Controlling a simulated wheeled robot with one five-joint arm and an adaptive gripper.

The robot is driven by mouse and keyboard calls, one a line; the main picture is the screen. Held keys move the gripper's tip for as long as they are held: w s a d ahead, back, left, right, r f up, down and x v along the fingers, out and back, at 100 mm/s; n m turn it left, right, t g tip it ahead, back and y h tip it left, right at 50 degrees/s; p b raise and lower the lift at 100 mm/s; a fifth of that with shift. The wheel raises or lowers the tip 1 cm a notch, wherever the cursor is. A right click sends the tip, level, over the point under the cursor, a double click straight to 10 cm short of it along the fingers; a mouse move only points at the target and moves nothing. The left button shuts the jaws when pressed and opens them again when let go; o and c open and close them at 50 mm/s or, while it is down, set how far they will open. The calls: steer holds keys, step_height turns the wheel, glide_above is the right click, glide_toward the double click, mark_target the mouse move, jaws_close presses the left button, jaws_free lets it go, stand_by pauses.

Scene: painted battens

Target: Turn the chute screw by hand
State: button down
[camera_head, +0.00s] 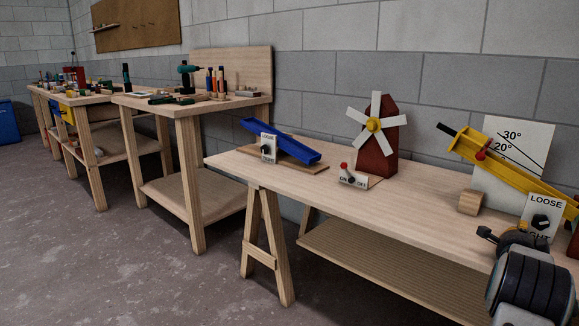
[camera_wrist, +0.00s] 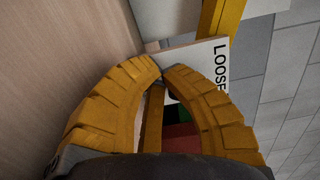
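The yellow chute (camera_head: 512,170) slopes down to the right at the right of the front bench in the head view. In the wrist view, the plate (camera_wrist: 190,58) shows beyond my gripper (camera_wrist: 162,72), and the chute shows as a yellow bar (camera_wrist: 221,22). My gripper's yellow fingers curve together, tips meeting, with nothing seen between the tips. The knob is not visible in the wrist view.
A blue chute (camera_head: 281,141) with its own LOOSE plate (camera_head: 268,148) and a red windmill (camera_head: 376,140) with a switch (camera_head: 352,176) stand farther left. An angle board (camera_head: 510,150) stands behind the yellow chute. The bench top (camera_head: 415,205) is clear in the middle.

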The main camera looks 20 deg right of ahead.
mark_target(526, 215)
steer(key=shift+r+v, duration=0.2)
steer(key=shift+v, duration=1.5)
steer(key=shift+s, duration=0.1)
steer(key=c, duration=2)
jaws_free()
steer(key=shift+s+a+r, duration=0.1)
steer(key=shift+s+r, duration=0.15)
steer(key=shift+r, duration=0.3)
steer(key=shift+s+a+r, duration=0.1)
steer(key=shift+s+r, duration=0.1)
steer(key=shift+r, duration=0.35)
jaws_close()
steer(key=shift+x, duration=1.75)
steer(key=shift+p+x, duration=0.9)
steer(key=shift+x, duration=0.75)
steer(key=shift+r, duration=0.15)
steer(key=shift+f+b, duration=0.3)
steer(key=shift+b, duration=0.65)
steer(key=shift+f, duration=0.15)
